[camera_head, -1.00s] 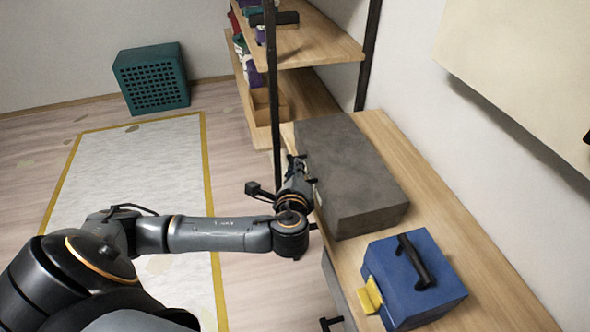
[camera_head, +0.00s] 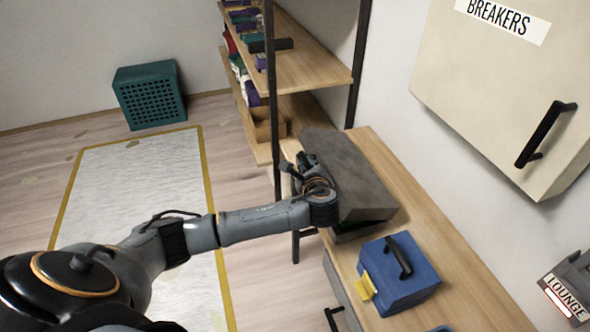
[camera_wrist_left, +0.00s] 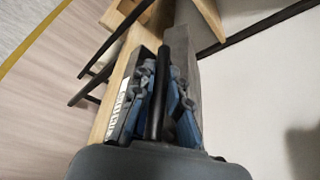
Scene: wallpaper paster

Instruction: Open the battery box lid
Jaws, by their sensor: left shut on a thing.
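The grey battery box (camera_head: 345,236) sits on the wooden bench along the wall. Its grey lid (camera_head: 350,175) is tilted up, with a dark gap below its near end. My left gripper (camera_head: 308,165) is at the lid's left side, its fingers partly hidden by the wrist. In the left wrist view the fingers (camera_wrist_left: 158,100) are shut around a black bar handle (camera_wrist_left: 156,95). A white label with dark letters (camera_wrist_left: 118,108) shows beside them. My right gripper is not in view.
A blue box (camera_head: 400,275) with a black handle and yellow latch stands on the bench (camera_head: 455,295) near the battery box. A shelf (camera_head: 310,65) stands behind. A breaker cabinet (camera_head: 490,90) hangs on the right wall.

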